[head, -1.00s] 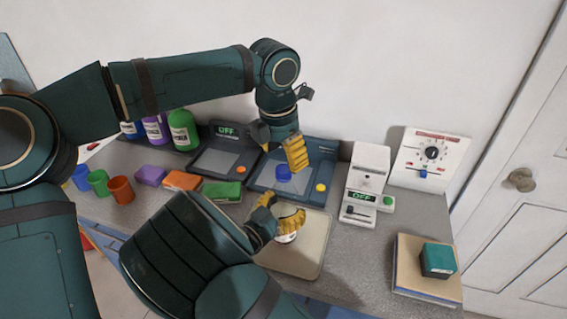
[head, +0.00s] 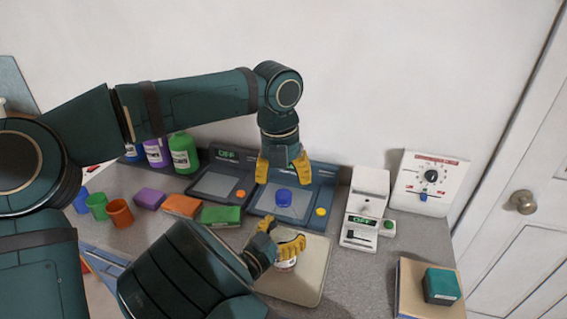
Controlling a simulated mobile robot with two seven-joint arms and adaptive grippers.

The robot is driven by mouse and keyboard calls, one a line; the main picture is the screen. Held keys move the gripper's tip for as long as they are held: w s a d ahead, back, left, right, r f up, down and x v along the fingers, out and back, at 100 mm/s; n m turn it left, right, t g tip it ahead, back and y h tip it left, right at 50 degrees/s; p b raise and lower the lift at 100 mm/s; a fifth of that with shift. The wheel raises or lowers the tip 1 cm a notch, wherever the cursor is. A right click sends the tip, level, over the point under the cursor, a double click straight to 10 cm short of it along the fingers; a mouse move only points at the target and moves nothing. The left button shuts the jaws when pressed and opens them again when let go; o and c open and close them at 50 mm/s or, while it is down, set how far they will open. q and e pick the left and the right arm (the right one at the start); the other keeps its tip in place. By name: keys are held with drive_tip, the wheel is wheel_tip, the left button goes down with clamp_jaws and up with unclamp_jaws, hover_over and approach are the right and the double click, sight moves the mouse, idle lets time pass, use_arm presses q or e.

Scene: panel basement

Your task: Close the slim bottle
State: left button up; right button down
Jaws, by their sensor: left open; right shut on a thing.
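My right gripper (head: 281,247) is shut on a white bottle (head: 286,264), which stands over the beige tray (head: 309,278). The fingers hide most of the bottle. A round blue cap (head: 284,197) sits on the plate of the dark device (head: 264,204) behind the tray. My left gripper (head: 283,172) points down just above and behind the cap in the picture. Its yellow fingers are spread apart with nothing between them. I cannot tell its exact height over the cap.
A second dark device (head: 215,183) stands left, with purple (head: 158,154) and green bottles (head: 184,155) behind. Sponges (head: 183,206) and coloured cups (head: 119,213) lie further left. A white device (head: 369,195), dial panel (head: 429,181) and teal box (head: 440,286) are right.

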use_arm(q)
drive_tip(key=n, duration=0.7)
drive_tip(key=shift+r, duration=0.1)
drive_tip(key=n, duration=0.7)
drive_tip(key=shift+r+n, duration=0.15)
drive_tip(key=shift+n, duration=0.15)
drive_tip(key=n, duration=0.3)
drive_tip(key=shift+d+n+y, duration=0.1)
drive_tip(key=shift+n+y, duration=0.2)
drive_tip(key=shift+n, duration=0.1)
drive_tip(key=n, duration=0.3)
drive_tip(key=shift+r+n, duration=0.15)
drive_tip(key=shift+n, duration=0.15)
drive_tip(key=n, duration=0.7)
drive_tip(key=shift+r, duration=0.2)
drive_tip(key=n, duration=0.5)
drive_tip(key=shift+r+n, duration=0.25)
drive_tip(key=shift+n, duration=0.05)
drive_tip(key=n, duration=0.5)
drive_tip(key=shift+r+n+g, duration=0.2)
drive_tip(key=shift+n+g, duration=0.1)
drive_tip(key=n, duration=0.5)
drive_tip(key=shift+r, duration=0.25)
drive_tip(key=n, duration=0.6)
drive_tip(key=shift+r, duration=0.25)
